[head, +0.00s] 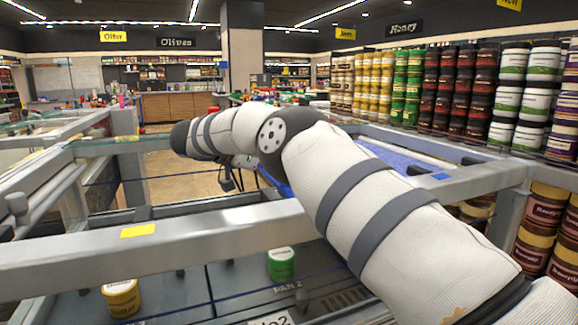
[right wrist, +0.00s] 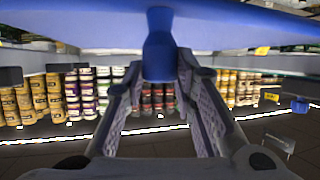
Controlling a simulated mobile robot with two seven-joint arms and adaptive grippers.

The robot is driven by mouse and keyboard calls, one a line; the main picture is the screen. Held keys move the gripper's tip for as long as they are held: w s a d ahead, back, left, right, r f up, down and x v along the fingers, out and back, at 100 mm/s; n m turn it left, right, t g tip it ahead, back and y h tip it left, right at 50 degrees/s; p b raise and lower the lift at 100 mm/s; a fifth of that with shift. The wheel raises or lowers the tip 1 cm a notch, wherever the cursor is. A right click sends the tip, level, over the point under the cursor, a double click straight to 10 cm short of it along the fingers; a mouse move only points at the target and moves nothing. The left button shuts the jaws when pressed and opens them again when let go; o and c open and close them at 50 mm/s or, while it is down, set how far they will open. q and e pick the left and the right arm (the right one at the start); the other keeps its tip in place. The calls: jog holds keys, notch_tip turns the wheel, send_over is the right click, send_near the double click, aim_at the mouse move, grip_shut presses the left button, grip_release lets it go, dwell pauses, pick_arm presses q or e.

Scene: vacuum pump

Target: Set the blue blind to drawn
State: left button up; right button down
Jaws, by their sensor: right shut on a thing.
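The blue blind (head: 395,158) shows in the head view as a blue strip behind my right arm, inside the grey frame. My arm hides much of it. In the right wrist view its blue underside (right wrist: 235,32) spans the top of the picture, with a blue tab-like handle (right wrist: 158,48) hanging down. My right gripper (right wrist: 160,72) is shut on this handle, one finger on each side. In the head view only small dark parts of that gripper show below the forearm. My left gripper is not in view. How far the blind is drawn cannot be told.
A green jar (head: 281,264) and a yellow jar (head: 121,298) stand below the front bar. Shelves of jars (head: 455,90) line the right side.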

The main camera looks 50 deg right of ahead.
jog(key=shift+w+a, duration=0.3)
jog(key=shift+a, duration=0.3)
jog(key=shift+f, duration=0.1)
jog(key=c, duration=1.3)
grip_release()
jog(key=shift+w+a, duration=0.1)
jog(key=shift+a, duration=0.05)
jog(key=v, duration=0.7)
jog(key=shift+a, duration=0.2)
